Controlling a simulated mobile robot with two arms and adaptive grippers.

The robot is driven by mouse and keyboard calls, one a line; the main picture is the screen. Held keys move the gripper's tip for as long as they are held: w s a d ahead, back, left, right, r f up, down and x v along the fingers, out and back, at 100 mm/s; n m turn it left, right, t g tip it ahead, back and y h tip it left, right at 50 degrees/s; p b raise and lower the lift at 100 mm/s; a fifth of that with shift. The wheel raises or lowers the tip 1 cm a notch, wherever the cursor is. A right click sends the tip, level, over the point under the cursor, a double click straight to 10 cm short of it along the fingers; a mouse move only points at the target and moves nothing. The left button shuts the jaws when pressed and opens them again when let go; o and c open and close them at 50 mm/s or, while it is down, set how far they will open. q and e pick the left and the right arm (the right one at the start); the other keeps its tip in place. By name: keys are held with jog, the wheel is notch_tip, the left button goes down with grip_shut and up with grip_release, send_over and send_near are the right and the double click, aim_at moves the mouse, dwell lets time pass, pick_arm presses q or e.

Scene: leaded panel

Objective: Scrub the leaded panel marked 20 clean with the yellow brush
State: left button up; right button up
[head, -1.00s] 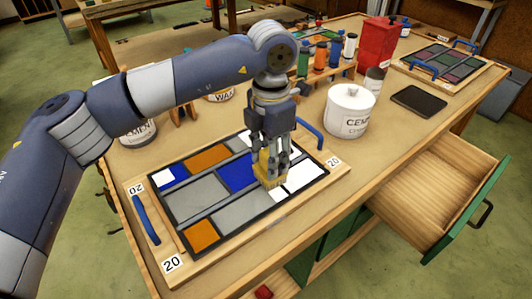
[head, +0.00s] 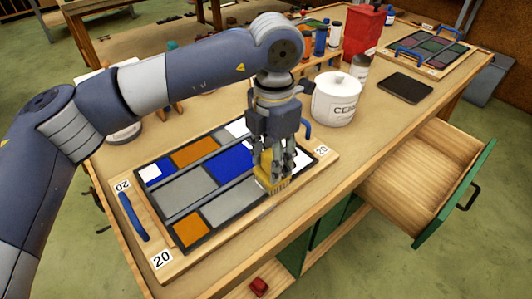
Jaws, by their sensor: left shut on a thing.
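The leaded panel marked 20 (head: 187,188) lies flat on a wooden board with blue handles, with white, orange, blue and grey panes. My left gripper (head: 271,172) points down over the panel's near right part. It is shut on the yellow brush (head: 270,181), whose bristles face down at the panel's near right edge. Whether the bristles touch the glass is hard to tell. The gripper hides some panes behind it. My right gripper is not in view.
A white cement tub (head: 336,100) stands behind the panel's right corner. A dark tablet (head: 405,87), a red canister (head: 366,32) and another panel (head: 437,52) are farther right. An open drawer (head: 420,185) juts from the bench's front right.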

pick_arm(q)
jog(key=shift+s+d, duration=0.15)
jog(key=shift+d, duration=0.15)
jog(key=shift+w+d, duration=0.8)
jog(key=shift+w+d+p, duration=0.35)
jog(key=shift+w+d, duration=0.4)
jog(key=shift+d, duration=0.3)
jog(key=shift+a, duration=0.1)
jog(key=shift+w+a, duration=0.9)
jog(key=shift+w, duration=0.3)
